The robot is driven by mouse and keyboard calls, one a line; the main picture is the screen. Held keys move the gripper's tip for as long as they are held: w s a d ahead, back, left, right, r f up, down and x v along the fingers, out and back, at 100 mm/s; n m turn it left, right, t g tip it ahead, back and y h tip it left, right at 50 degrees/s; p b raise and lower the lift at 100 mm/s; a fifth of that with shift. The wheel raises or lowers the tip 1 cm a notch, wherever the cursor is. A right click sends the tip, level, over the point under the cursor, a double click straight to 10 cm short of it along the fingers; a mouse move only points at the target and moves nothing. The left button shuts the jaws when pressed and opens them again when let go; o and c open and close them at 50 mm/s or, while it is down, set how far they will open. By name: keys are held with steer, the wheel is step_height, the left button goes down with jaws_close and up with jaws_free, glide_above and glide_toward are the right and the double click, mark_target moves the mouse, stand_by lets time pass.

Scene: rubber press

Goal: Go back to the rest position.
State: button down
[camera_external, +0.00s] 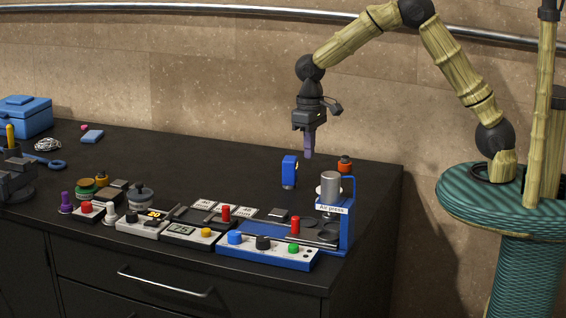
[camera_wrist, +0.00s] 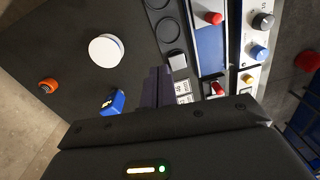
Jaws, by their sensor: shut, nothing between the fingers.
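My gripper (camera_external: 308,146) hangs above the back right of the dark bench, pointing down, with its purple fingers together and nothing between them. The fingers also show in the wrist view (camera_wrist: 157,87). A blue block-like object (camera_external: 289,171) stands on the bench below and slightly left of the fingers in the external view. It also shows in the wrist view (camera_wrist: 113,102), partly hidden by my gripper's body. My gripper is apart from everything on the bench.
The blue air press (camera_external: 338,225) with its silver cylinder (camera_external: 330,185) stands at the front right. An orange-capped item (camera_external: 345,165) stands behind it. Several control boxes and small parts line the front edge. The back middle of the bench (camera_external: 215,160) is clear.

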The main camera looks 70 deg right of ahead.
steer(key=s+d+t, duration=0.1)
steer(key=s+d, duration=0.2)
steer(key=s, duration=0.3)
steer(key=s+d+t, duration=0.1)
steer(key=s+d, duration=0.2)
steer(key=s, duration=0.4)
steer(key=s+d+n, duration=0.1)
steer(key=s+d, duration=0.2)
steer(key=s, duration=0.3)
steer(key=shift+s+d+r+t+h, duration=0.25)
steer(key=shift+d+r+t+h, duration=0.05)
steer(key=shift+r+t, duration=0.15)
stand_by(1.6)
